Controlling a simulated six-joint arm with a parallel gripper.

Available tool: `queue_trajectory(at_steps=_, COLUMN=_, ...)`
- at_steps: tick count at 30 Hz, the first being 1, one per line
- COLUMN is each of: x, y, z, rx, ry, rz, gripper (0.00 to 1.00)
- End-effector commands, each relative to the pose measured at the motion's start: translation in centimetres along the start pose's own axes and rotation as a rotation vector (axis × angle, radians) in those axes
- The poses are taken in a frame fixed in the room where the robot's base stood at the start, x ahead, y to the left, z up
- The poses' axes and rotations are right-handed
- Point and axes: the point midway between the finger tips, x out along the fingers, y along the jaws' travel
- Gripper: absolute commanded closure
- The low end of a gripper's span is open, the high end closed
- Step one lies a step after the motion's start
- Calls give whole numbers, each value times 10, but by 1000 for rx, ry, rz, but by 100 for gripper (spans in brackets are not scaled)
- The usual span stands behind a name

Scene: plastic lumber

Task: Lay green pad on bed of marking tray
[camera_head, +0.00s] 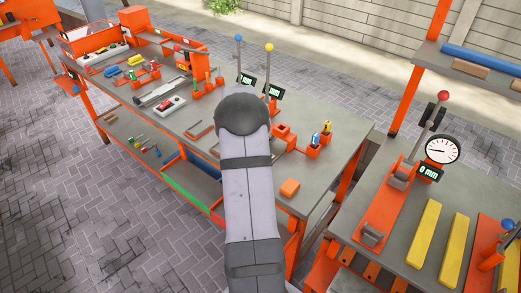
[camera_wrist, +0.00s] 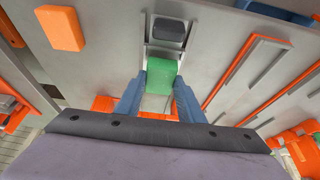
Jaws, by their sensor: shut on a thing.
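The green pad (camera_wrist: 162,76) is between the blue fingertips of my gripper (camera_wrist: 161,86) in the wrist view, and the gripper is shut on it. Just beyond the pad is a light grey metal piece with a dark grey block (camera_wrist: 168,31) on it, which may be the marking tray; I cannot tell for sure. The pad overlaps its near end in the picture, and I cannot tell whether they touch. In the head view my arm hides the gripper and the pad.
An orange block (camera_wrist: 60,28) lies on the grey bench at the left; it also shows in the head view (camera_head: 289,188). Orange-edged rails (camera_wrist: 243,72) lie right of the gripper. Orange holders (camera_head: 312,146) and two posts with blue and yellow knobs (camera_head: 269,48) stand on the bench.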

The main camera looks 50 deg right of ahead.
Motion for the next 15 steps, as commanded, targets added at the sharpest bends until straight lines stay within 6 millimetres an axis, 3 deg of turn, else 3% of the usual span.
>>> queue_trajectory(at_steps=15, x=7, y=0, z=3, rx=0, ry=0, rz=0, gripper=88)
